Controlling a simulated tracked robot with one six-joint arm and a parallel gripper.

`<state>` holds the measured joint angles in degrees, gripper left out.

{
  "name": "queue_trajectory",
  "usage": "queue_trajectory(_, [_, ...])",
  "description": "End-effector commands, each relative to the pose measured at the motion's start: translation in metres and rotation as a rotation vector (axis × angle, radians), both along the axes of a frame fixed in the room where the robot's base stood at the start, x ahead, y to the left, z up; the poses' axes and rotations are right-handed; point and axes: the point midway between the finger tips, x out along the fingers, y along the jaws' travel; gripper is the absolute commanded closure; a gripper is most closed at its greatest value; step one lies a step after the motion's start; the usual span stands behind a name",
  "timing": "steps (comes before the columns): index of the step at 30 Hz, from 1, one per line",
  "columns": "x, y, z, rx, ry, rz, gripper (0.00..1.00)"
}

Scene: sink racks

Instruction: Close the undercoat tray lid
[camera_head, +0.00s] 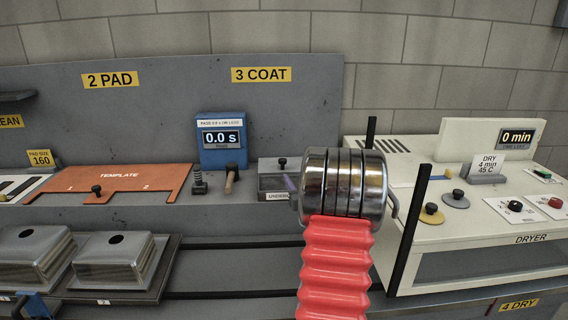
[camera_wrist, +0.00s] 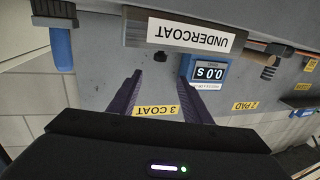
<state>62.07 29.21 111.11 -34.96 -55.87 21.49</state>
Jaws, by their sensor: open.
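The undercoat tray (camera_head: 265,184) is a small grey metal box below the 3 COAT sign, partly hidden by my arm in the head view. A grey lid with a black knob (camera_head: 282,163) shows at its upper rear; I cannot tell exactly how far it is from shut. In the wrist view the white UNDERCOAT label (camera_wrist: 190,35) is upside down, and the black knob (camera_wrist: 160,57) lies just beyond my fingertips. My gripper (camera_wrist: 161,66) is open and empty, its two dark purple fingers apart with the knob seen between them. In the head view my wrist hides most of the gripper.
A blue timer (camera_head: 222,140) reading 0.0 s stands left of the tray, with a wooden-handled tool (camera_head: 232,179) in front. An orange template (camera_head: 118,182) lies further left.

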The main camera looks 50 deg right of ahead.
Motion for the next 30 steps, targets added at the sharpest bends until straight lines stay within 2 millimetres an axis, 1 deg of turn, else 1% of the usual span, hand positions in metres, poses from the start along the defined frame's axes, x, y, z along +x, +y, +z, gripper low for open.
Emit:
queue_trajectory(5, [0.002,-0.001,0.0,0.001,0.001,0.0,0.56])
queue_trajectory(11, [0.014,-0.009,-0.001,0.0,0.001,0.001,0.56])
queue_trajectory(30, [0.083,-0.054,0.0,0.0,0.001,0.001,0.56])
